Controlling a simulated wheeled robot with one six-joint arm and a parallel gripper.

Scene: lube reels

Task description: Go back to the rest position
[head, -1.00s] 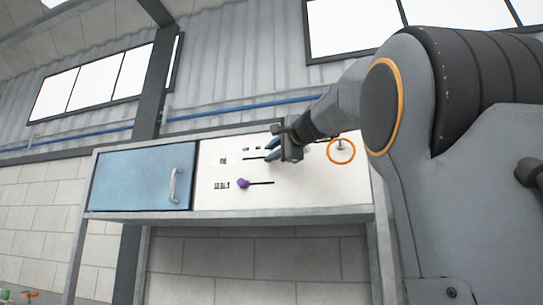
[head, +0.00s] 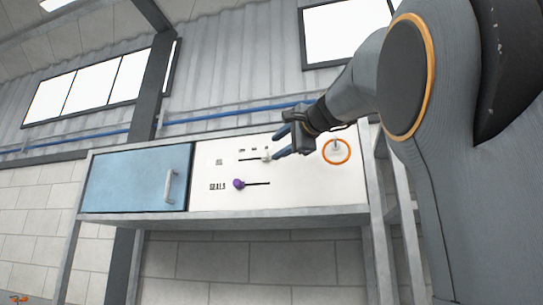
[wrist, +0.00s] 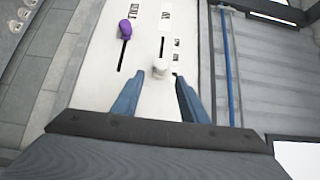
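My gripper (head: 278,144) is in front of the white panel (head: 215,200), close to the upper slider. In the wrist view its two blue fingers (wrist: 158,84) stand apart with nothing between them. The upper slider's white knob (wrist: 160,69) sits just beyond the fingertips, apart from them; it also shows in the head view (head: 266,155) at the right part of its slot. The lower slider's purple knob (head: 239,184) is at the left end of its slot, beside the label "SEALS".
A blue cabinet door (head: 135,180) with a handle is left of the panel. An orange ring (head: 337,151) surrounds a small switch at the panel's right. A blue pipe (head: 225,116) runs along the wall behind. The metal frame's legs stand below.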

